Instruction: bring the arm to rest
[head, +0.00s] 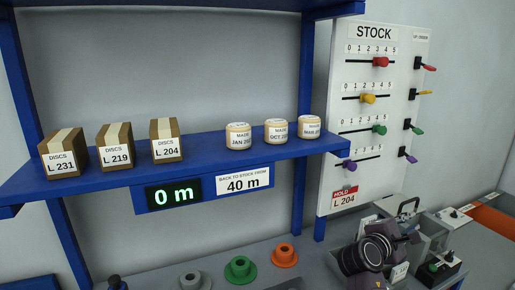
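My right arm comes up from the bottom right of the head view. Its dark wrist and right gripper (402,234) are over the grey bench, in front of the lower right corner of the STOCK board (335,110). The gripper overlaps grey boxes behind it, and I cannot make out whether its fingers are apart or hold anything. My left gripper is not in view.
A blue shelf (205,158) holds disc boxes (166,140) and round tape rolls (276,132). Below hang a display (173,194) reading 0 m and a 40 m label (243,182). Grey, green (240,269) and orange (285,255) flanged pieces stand on the bench.

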